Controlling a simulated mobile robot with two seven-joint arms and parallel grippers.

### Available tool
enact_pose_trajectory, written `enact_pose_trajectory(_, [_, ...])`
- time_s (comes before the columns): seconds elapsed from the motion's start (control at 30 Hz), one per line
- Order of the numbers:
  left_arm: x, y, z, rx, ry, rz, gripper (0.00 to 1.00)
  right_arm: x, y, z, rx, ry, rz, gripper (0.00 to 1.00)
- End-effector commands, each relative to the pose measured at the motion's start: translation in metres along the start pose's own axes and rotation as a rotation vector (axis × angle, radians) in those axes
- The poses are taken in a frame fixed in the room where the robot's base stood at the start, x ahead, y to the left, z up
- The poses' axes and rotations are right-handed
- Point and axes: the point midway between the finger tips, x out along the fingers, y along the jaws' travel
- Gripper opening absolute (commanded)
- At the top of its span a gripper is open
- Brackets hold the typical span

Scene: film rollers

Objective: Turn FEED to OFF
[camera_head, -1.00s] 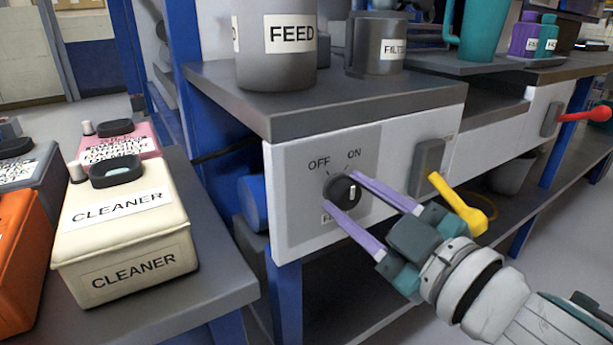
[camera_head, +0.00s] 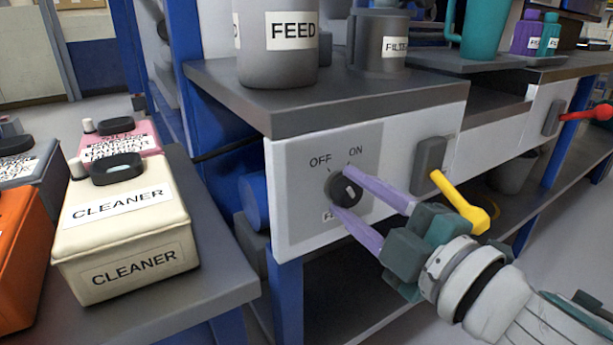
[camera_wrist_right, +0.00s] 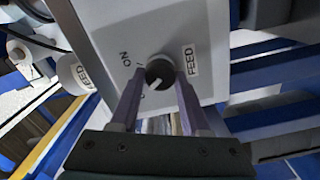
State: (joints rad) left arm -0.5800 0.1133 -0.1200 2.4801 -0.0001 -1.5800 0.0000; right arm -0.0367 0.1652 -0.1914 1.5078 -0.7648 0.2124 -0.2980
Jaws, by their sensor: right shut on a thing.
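The FEED knob (camera_head: 345,191) is a round dark dial on a light grey panel (camera_head: 300,215) with OFF printed at upper left and ON at upper right. Its white mark is tilted. My right gripper (camera_head: 341,188) has its two purple fingers on either side of the knob, shut on it. In the right wrist view the knob (camera_wrist_right: 160,72) sits between the fingertips (camera_wrist_right: 159,74), its white line slanting to lower left. The fingers partly cover the panel's lettering there; the FEED label (camera_wrist_right: 190,60) is readable. My left gripper is not in view.
A yellow lever (camera_head: 462,203) on a grey mount stands right of the panel, close to my right wrist. A grey FEED container (camera_head: 277,65) stands on the bench above. A cream CLEANER container (camera_head: 125,230) sits on the left table. A red lever (camera_head: 585,115) is farther right.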

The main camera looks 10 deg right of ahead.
Motion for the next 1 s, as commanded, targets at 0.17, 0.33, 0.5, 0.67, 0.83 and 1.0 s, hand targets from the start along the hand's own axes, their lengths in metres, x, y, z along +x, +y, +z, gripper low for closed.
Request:
enact_pose_trajectory(0.17, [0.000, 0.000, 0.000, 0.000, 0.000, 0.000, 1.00, 0.000, 0.000, 0.000, -0.007, -0.001, -0.001, 0.00])
enact_pose_trajectory(0.33, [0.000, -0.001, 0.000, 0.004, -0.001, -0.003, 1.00, 0.000, 0.000, 0.000, -0.007, -0.001, -0.001, 0.00])
enact_pose_trajectory(0.5, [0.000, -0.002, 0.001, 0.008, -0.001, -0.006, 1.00, 0.000, 0.000, 0.000, -0.006, 0.000, -0.001, 0.65])
enact_pose_trajectory(0.67, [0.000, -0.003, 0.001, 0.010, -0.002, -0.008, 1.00, 0.000, 0.000, 0.000, -0.005, 0.000, 0.000, 0.76])
enact_pose_trajectory(0.83, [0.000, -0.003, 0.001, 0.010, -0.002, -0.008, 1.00, 0.000, 0.000, 0.000, -0.004, 0.000, 0.000, 0.76])
enact_pose_trajectory(1.0, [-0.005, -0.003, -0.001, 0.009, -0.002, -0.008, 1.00, -0.014, 0.000, -0.001, -0.002, 0.000, -0.003, 0.76])
